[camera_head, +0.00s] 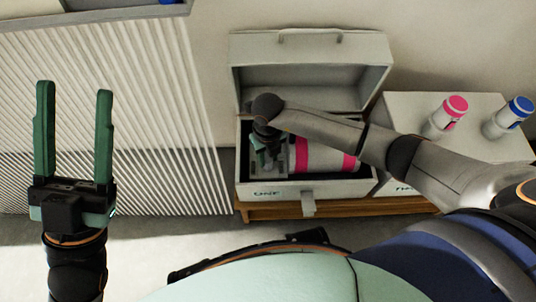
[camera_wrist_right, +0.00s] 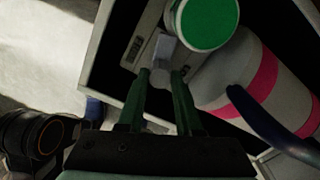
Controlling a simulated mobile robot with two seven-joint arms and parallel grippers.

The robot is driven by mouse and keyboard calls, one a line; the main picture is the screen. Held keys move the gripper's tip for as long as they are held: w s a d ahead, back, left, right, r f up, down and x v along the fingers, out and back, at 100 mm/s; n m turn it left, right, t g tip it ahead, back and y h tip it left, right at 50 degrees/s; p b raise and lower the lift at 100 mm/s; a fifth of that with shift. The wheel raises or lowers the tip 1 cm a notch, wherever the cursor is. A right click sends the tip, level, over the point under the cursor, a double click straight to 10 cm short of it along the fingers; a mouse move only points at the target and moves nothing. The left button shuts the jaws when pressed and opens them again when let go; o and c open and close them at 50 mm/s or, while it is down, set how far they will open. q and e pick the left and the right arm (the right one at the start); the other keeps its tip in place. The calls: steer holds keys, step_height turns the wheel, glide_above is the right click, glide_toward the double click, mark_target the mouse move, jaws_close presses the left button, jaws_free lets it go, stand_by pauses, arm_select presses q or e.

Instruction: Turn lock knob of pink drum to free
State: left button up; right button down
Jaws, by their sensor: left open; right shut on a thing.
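The pink drum (camera_head: 325,155), pale with pink bands, lies in an open grey box (camera_head: 318,190). It also shows in the right wrist view (camera_wrist_right: 285,100). My right gripper (camera_head: 268,155) reaches into the box left of the drum. In the right wrist view its green fingers (camera_wrist_right: 160,82) are shut on a small pale grey knob (camera_wrist_right: 163,48), beside a white part with a green round face (camera_wrist_right: 208,22). Any marking on the knob is too small to read. My left gripper (camera_head: 75,92) is open and empty, far left of the box.
The box's raised lid (camera_head: 310,70) stands behind it. A second grey box (camera_head: 400,110) to the right carries a pink-capped container (camera_head: 455,105) and a blue-capped one (camera_head: 520,107). A ribbed white panel (camera_head: 130,110) stands on the left. A blue curved piece (camera_wrist_right: 265,130) crosses the drum.

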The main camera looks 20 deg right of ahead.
steer(key=n, duration=0.3)
steer(key=shift+d+n, duration=0.1)
steer(key=shift+n, duration=0.3)
steer(key=n, duration=0.3)
steer(key=shift+n, duration=0.3)
steer(key=n, duration=0.3)
steer(key=shift+n+b, duration=0.3)
steer(key=shift+b, duration=0.05)
steer(key=shift+n+b, duration=0.35)
steer(key=shift+n, duration=1.45)
steer(key=c, duration=0.6)
jaws_free()
